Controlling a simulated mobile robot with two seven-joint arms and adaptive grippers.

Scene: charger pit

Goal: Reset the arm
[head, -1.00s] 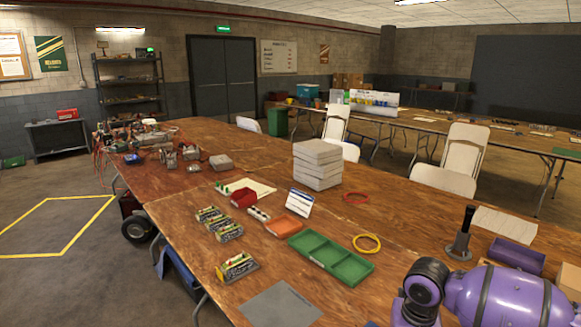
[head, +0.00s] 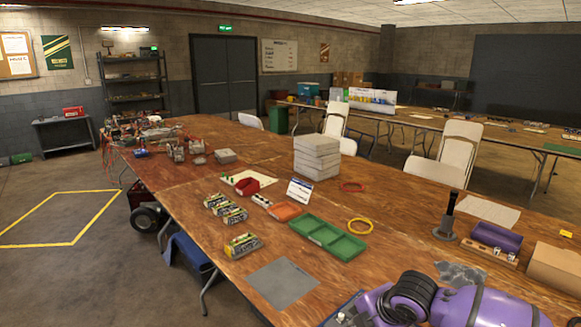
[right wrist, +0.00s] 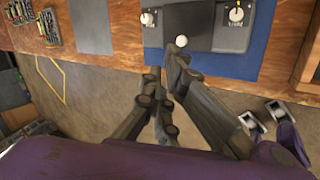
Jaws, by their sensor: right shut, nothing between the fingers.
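My purple arm (head: 455,308) shows at the bottom right of the head view, low in front of the table's near edge. Its gripper is outside that view. In the right wrist view my right gripper (right wrist: 168,78) has its dark grey fingers shut and empty. It lies over the floor and the table's near edge, close in the picture to a white round knob (right wrist: 181,40) on a dark grey device (right wrist: 205,22) with two dials. I cannot tell whether it touches the knob. The device sits on a blue mat (right wrist: 255,50). My left gripper cannot be identified in either view.
The wooden table (head: 385,240) holds a green tray (head: 327,237), several battery packs (head: 243,245), a grey mat (head: 282,283), a yellow ring (head: 360,226), a dark upright tool on a base (head: 446,225), a purple bin (head: 496,237) and a cardboard box (head: 556,266). Floor shows at the left.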

